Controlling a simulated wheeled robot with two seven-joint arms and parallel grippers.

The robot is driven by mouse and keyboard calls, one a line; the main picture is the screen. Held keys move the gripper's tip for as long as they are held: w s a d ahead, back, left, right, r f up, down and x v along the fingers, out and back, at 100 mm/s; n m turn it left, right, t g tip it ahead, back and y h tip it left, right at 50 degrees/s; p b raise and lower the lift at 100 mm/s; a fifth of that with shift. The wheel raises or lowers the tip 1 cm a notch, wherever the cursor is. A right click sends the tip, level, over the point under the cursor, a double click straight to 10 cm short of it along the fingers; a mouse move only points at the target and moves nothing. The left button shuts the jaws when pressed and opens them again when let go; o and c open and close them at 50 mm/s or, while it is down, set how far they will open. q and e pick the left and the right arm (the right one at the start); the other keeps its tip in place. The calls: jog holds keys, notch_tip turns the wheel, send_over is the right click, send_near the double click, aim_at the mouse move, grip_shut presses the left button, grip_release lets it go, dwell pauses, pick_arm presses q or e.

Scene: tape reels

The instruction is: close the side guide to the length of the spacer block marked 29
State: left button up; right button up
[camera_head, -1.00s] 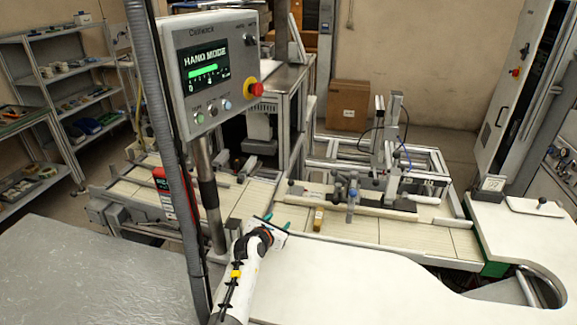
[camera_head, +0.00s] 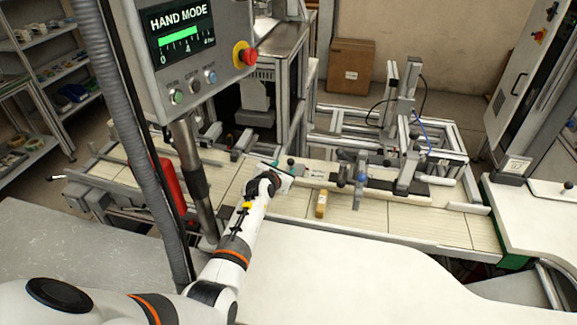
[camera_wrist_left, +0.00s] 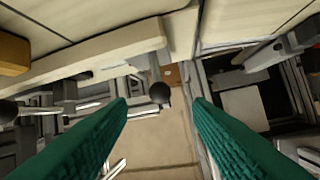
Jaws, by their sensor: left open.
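My left gripper (camera_head: 281,169) is over the belt of the conveyor, at the left end of the pale side guide (camera_head: 313,174). In the left wrist view its green fingers (camera_wrist_left: 160,112) are open, with a dark round knob (camera_wrist_left: 160,93) showing in the gap beyond their tips. I cannot tell whether the knob is between them in depth. The knob also shows in the head view (camera_head: 291,160). A yellow-brown block (camera_head: 321,204), likely a spacer block, stands on the belt in front of the guide, apart from my gripper. Its marking is not readable. My right gripper is out of view.
A control panel (camera_head: 190,50) reading HAND MODE stands on a post at left. A clamp with a blue-grey upright (camera_head: 360,180) stands right of the block. A metal frame (camera_head: 400,130) rises behind the guide. The white table (camera_head: 340,265) in front is clear.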

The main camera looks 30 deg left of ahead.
aim_at(289, 163)
pick_arm(q)
jog(key=b+x, duration=0.1)
jog(key=x, duration=0.3)
jog(key=shift+f+b, duration=0.15)
jog(key=shift+b, duration=0.25)
jog(key=shift+b+x, duration=0.4)
jog(key=shift+x, duration=0.35)
jog(key=shift+w, duration=0.1)
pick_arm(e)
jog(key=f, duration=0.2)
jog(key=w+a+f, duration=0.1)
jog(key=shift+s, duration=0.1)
pick_arm(q)
grip_shut()
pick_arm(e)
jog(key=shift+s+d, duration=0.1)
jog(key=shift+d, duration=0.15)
